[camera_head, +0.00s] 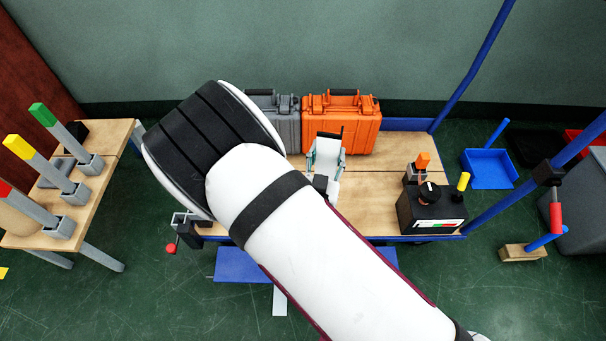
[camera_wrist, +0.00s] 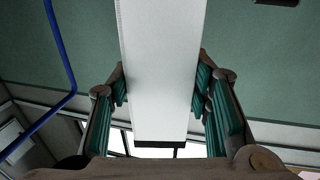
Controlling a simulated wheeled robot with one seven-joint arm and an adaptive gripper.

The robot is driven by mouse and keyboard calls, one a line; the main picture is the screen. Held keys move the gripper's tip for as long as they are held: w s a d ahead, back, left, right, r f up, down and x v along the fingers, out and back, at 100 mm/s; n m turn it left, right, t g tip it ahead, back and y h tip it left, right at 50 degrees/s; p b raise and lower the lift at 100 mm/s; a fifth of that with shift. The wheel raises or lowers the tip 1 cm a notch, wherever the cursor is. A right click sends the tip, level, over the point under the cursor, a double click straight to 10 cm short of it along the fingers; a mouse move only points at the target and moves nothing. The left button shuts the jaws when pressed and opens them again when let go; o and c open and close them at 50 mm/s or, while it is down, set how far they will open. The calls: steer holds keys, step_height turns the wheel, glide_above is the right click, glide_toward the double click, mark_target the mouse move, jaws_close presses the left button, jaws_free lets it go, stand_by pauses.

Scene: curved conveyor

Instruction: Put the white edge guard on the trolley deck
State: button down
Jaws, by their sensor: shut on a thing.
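The white edge guard (camera_head: 325,158) is a long, flat white piece held between the fingers of my gripper (camera_head: 329,168). In the wrist view the guard (camera_wrist: 162,60) runs up out of the picture, with green-padded fingers of my gripper (camera_wrist: 160,88) on both sides. In the head view the guard appears over the wooden deck (camera_head: 375,205) with a blue rim, which looks like the trolley deck. I cannot tell its height above the deck. My white arm hides the deck's left and front part.
An orange case (camera_head: 341,123) and a grey case (camera_head: 277,112) stand at the back of the deck. A black box (camera_head: 431,209) with a yellow-topped piece is at its right. A side table (camera_head: 97,190) with coloured posts is left. A blue bin (camera_head: 488,169) lies right.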

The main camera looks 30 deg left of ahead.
steer(key=s+a+f+n+g+y+b, duration=0.1)
steer(key=s+a+f+n+y, duration=0.15)
steer(key=s+a+f, duration=0.2)
steer(key=w+a+f+b, duration=0.1)
steer(key=w+f+b, duration=0.1)
steer(key=w, duration=0.5)
steer(key=w+a+f+b, duration=0.2)
steer(key=w+b, duration=0.3)
steer(key=w, duration=0.3)
steer(key=shift+w+f+g+y, duration=0.3)
steer(key=shift+f+y, duration=0.15)
steer(key=shift+f, duration=0.5)
steer(key=c, duration=0.8)
jaws_free()
steer(key=shift+c, duration=0.2)
steer(key=p+v, duration=0.4)
steer(key=v, duration=0.8)
